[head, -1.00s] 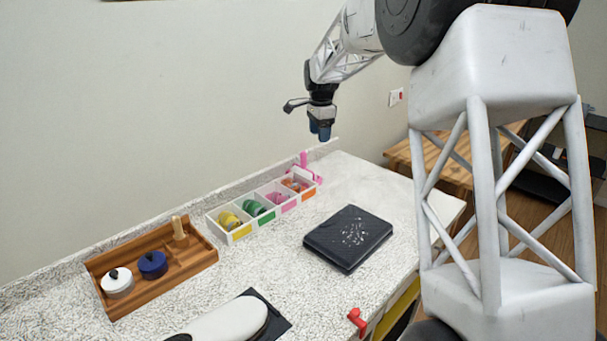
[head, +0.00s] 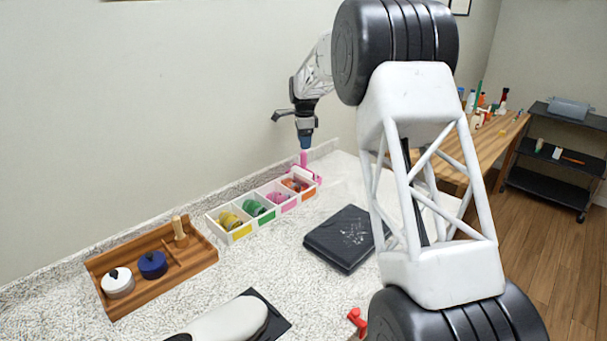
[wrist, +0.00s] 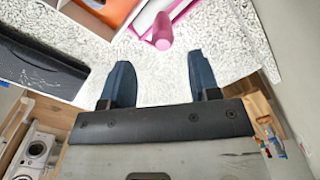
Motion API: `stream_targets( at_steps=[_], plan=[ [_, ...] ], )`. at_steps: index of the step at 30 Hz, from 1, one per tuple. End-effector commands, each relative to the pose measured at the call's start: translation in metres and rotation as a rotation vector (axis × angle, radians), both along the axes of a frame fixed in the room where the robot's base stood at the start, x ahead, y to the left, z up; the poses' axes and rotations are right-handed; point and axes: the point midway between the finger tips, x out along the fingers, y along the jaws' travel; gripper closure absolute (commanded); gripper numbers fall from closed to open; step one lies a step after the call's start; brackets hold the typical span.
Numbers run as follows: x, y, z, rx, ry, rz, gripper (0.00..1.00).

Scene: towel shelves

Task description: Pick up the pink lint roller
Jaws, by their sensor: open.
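The pink lint roller (head: 304,158) stands at the far end of the counter, beside the divided organizer. Its handle points up in the head view, with a pink and white lower part at the counter. In the wrist view, the pink lint roller (wrist: 163,30) lies beyond the fingertips, and its handle end lines up with the gap between them. My gripper (head: 305,144) is open, pointing down just above the handle. In the wrist view, the two blue fingers of my gripper (wrist: 158,72) are apart with nothing between them.
The white organizer (head: 238,237) holds coloured items in several compartments, close to the roller. A black folded cloth or case (head: 345,240) lies in mid-counter. A wooden tray (head: 205,258) with lidded pots is at left. The wall runs behind the counter.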

Motion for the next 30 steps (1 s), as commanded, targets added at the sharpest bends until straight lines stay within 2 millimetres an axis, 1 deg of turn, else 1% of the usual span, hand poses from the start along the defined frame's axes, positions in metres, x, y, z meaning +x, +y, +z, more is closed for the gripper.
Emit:
stream_targets(
  at_steps=[5, 13, 24, 26, 30],
  plan=[
    [0.0, 0.0, -0.005, 0.0, 0.0, 0.0, 0.44],
    [0.0, 0.0, -0.024, 0.0, 0.0, 0.001, 0.44],
    [0.0, 0.0, -0.027, 0.0, 0.0, 0.001, 0.44],
    [0.0, 0.0, -0.029, 0.0, 0.0, 0.001, 0.44],
    [0.001, 0.001, -0.039, 0.0, 0.002, 0.001, 0.44]
  ],
)
